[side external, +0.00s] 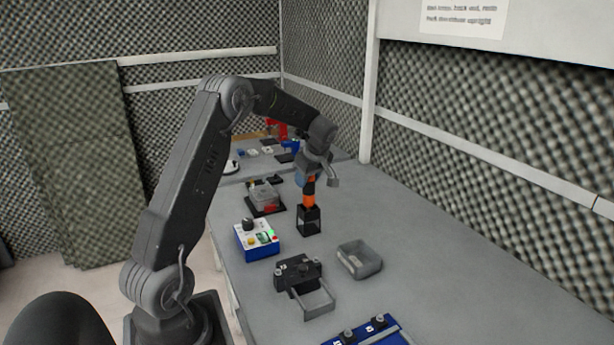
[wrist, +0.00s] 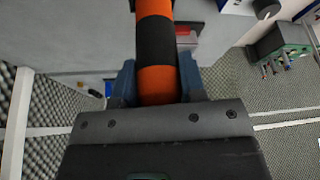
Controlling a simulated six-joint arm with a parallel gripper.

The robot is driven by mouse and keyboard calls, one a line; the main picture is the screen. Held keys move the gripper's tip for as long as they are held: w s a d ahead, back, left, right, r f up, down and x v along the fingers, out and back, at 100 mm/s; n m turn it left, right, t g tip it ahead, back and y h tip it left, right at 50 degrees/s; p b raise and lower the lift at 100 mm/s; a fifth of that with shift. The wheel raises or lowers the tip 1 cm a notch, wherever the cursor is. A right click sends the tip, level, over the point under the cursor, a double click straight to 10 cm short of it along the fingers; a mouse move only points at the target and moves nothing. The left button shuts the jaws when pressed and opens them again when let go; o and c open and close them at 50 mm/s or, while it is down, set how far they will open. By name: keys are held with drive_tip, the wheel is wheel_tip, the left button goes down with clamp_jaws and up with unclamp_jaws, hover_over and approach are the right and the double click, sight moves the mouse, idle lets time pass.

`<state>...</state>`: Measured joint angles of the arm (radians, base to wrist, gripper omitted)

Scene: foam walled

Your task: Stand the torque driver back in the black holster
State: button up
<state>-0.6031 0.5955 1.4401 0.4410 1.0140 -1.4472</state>
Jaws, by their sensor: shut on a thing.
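The torque driver (side external: 308,200), banded orange and black, is upright in the side view. My gripper (side external: 306,179) is shut on its upper part. The black holster (side external: 309,221), a small square open-framed block, stands on the bench directly under the driver. The driver's lower end meets the holster's top in the picture; how deep it sits inside cannot be told. In the wrist view the driver (wrist: 155,40) runs up between the two blue fingers of my gripper (wrist: 157,82), and its lower end and the holster are out of sight.
A blue-and-white button box (side external: 257,240) stands left of the holster. A black clamp fixture (side external: 299,274) and a grey tray (side external: 359,260) are in front of it. A grey block on a black base (side external: 264,198) stands behind left. The bench to the right is clear.

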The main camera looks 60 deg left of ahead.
drive_tip(key=shift+f, duration=1.4)
drive_tip(key=o, duration=1.1)
drive_tip(key=shift+c, duration=0.2)
drive_tip(key=v, duration=1.4)
drive_tip(key=s+d+r+m+t+h, duration=0.1)
drive_tip(key=s+d+r+m+t, duration=0.25)
drive_tip(key=d, duration=0.55)
drive_tip(key=s+d+r+m, duration=0.2)
drive_tip(key=s+d+m, duration=0.2)
drive_tip(key=d+m, duration=0.3)
drive_tip(key=s+d+f+m+t+h, duration=0.1)
drive_tip(key=s+d+f+m, duration=0.1)
drive_tip(key=s+d+m, duration=0.3)
drive_tip(key=s+d+f+m+t+h, duration=0.1)
drive_tip(key=s+d+m+t+h, duration=0.1)
drive_tip(key=s+d+m, duration=0.3)
drive_tip(key=s+d, duration=0.4)
drive_tip(key=s, duration=0.1)
drive_tip(key=shift+d+f, duration=0.2)
drive_tip(key=shift+f, duration=0.2)
